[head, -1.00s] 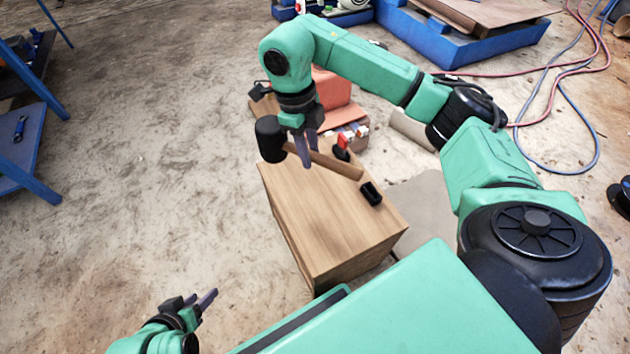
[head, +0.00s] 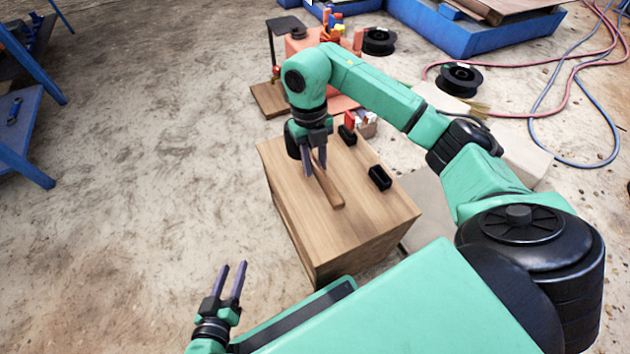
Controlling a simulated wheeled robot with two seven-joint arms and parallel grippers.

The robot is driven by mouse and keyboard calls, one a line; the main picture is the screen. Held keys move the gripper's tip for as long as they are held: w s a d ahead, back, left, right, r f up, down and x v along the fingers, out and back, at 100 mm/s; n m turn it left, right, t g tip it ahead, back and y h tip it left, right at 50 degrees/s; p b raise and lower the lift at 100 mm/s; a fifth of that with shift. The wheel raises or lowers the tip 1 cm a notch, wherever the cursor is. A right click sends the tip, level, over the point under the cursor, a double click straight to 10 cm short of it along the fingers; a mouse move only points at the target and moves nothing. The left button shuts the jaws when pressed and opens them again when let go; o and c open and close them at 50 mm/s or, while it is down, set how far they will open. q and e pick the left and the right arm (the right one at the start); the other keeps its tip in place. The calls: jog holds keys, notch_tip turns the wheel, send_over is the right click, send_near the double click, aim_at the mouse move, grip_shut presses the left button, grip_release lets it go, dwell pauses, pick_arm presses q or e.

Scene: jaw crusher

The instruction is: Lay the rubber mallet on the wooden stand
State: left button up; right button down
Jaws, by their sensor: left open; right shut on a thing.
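The rubber mallet has a black head (head: 293,141) and a wooden handle (head: 329,187). My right gripper (head: 315,170) points down over the wooden stand (head: 370,222) and is shut on the mallet's handle near the head. The handle slants towards the near right, over the stand's top. The head is at the stand's far left edge and is partly hidden by the gripper. I cannot tell whether the mallet touches the top. My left gripper (head: 232,268) is open and empty at the lower left, over the floor, apart from the stand.
Two black blocks, a far one (head: 347,135) and a near one (head: 380,177), stand on the right part of the stand's top. The top's near left part is clear. Behind are a black spool (head: 459,79) and a blue pallet (head: 470,38). A blue rack (head: 22,150) is at the left.

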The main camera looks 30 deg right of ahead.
notch_tip(320, 180, down, 5)
jog(key=shift+r+b, duration=0.1)
jog(key=shift+b, duration=0.7)
pick_arm(q)
notch_tip(320, 180, down, 2)
jog(key=shift+t, duration=0.3)
pick_arm(e)
jog(key=shift+r, duration=0.1)
jog(key=c, duration=0.6)
grip_release()
jog(key=r+p, duration=0.1)
jog(key=r, duration=0.3)
jog(key=w+r+p, duration=0.1)
jog(key=r+p, duration=0.1)
jog(key=r, duration=0.2)
jog(key=w+r+p, duration=0.1)
jog(key=r+p, duration=0.1)
jog(key=r, duration=0.2)
pick_arm(q)
jog(key=shift+g, duration=0.6)
notch_tip(320, 180, up, 6)
jog(key=shift+a+f, duration=0.1)
jog(key=shift+f, duration=0.1)
pick_arm(e)
jog(key=shift+f, duration=0.1)
